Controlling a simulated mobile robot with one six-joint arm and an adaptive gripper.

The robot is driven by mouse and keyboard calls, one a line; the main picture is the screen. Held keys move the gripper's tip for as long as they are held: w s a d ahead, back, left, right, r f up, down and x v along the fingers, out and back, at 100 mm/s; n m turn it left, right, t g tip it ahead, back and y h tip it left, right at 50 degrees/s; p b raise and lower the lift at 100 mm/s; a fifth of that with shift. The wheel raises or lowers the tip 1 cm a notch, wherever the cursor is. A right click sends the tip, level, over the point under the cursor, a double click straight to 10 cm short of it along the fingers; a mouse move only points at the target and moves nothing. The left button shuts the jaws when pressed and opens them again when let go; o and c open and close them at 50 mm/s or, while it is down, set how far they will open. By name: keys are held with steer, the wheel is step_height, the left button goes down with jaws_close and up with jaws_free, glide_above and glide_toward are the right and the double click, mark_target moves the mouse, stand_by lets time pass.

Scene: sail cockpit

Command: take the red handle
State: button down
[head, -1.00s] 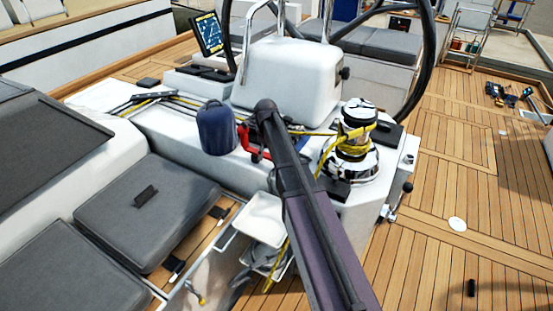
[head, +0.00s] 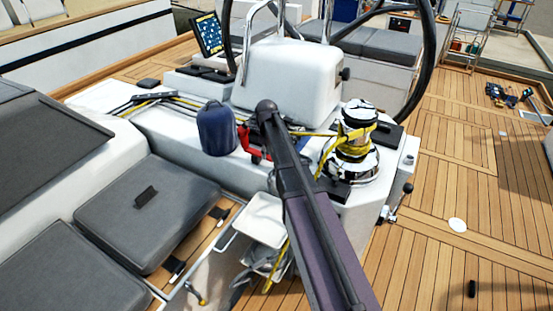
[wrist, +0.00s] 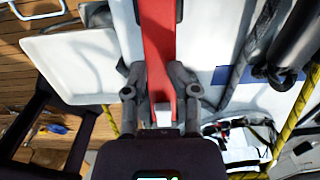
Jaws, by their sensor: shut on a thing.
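The red handle (wrist: 158,50) runs down the middle of the wrist view, and its lower end is between my gripper's fingers. My gripper (wrist: 160,92) is shut on the red handle, with one finger against each side. In the head view a small part of the red handle (head: 246,140) shows just left of my arm, on the white console top. My arm hides the rest of it and the gripper there.
A blue bag-like object (head: 216,128) stands left of the handle. A chrome winch (head: 357,145) wrapped with yellow rope stands to the right. A white tray (head: 258,220) hangs below on the console's front. Open teak deck (head: 440,250) lies at right.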

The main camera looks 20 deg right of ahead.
steer(key=shift+s+d+f+g+p, duration=0.1)
steer(key=shift+s+g+p, duration=0.05)
steer(key=shift+s, duration=0.3)
steer(key=shift+s+d+f+g+p, duration=0.1)
steer(key=shift+s+g+p, duration=0.05)
steer(key=shift+s, duration=0.25)
steer(key=shift+w+r+p, duration=0.55)
steer(key=shift+r+p, duration=0.1)
steer(key=shift+p, duration=0.35)
steer(key=shift+w+r+p, duration=0.15)
steer(key=shift+r+p, duration=0.55)
steer(key=shift+r, duration=0.05)
steer(key=shift+w+r+p, duration=0.15)
steer(key=shift+r+p, duration=0.55)
steer(key=c, duration=0.9)
jaws_free()
steer(key=o, duration=0.5)
